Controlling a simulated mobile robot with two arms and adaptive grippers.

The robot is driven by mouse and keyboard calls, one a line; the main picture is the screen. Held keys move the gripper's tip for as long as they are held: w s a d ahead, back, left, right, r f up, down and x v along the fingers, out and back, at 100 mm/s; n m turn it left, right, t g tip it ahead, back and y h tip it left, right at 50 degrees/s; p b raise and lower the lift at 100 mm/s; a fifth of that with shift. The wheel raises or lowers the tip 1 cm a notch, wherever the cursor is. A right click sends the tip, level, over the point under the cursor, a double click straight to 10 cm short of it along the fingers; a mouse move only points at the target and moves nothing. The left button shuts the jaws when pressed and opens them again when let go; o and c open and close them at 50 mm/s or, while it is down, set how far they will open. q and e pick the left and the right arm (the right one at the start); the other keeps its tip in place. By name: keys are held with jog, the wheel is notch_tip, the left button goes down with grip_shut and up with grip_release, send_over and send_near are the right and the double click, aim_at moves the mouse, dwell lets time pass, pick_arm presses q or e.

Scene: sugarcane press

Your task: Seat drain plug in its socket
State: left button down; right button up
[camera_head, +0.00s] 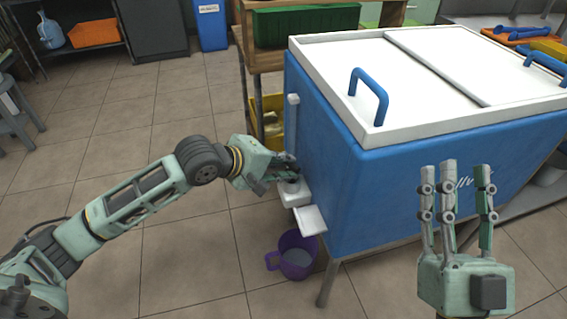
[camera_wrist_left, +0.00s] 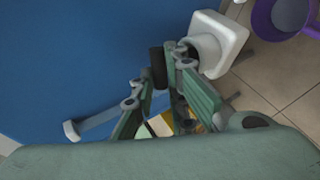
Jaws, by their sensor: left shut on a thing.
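My left gripper (camera_head: 283,172) is at the lower left side of the blue chest, right by the white drain socket (camera_head: 294,193). In the left wrist view its fingers (camera_wrist_left: 165,78) are closed on a dark, short piece that I take as the drain plug (camera_wrist_left: 157,67), partly hidden by the fingers. The white socket (camera_wrist_left: 228,42) with its round opening is just beside the fingertips; a finger covers part of it. I cannot tell whether the plug touches the socket. My right gripper (camera_head: 457,185) is open and empty, fingers upward, in front of the chest.
The blue chest (camera_head: 345,165) has a white lid with blue handles. A white spout tray (camera_head: 310,220) sits below the socket, above a purple bucket (camera_head: 296,262) on the floor. A wooden shelf (camera_head: 262,62) stands behind.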

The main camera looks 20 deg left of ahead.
pick_arm(q)
jog(key=shift+f, duration=0.1)
pick_arm(e)
jog(key=shift+s+r+t, duration=0.4)
jog(key=shift+s+r, duration=0.05)
jog(key=shift+r, duration=0.1)
jog(key=shift+w+f, duration=0.15)
jog(key=shift+w, duration=0.05)
pick_arm(q)
jog(key=shift+p, duration=0.5)
pick_arm(e)
jog(key=w+f+g+h, duration=0.1)
jog(key=w+f+g, duration=0.2)
jog(key=f, duration=0.3)
jog(key=shift+w+f+g, duration=0.2)
jog(key=shift+g, duration=0.5)
dwell(0.8)
jog(key=shift+f, duration=0.1)
dwell(0.6)
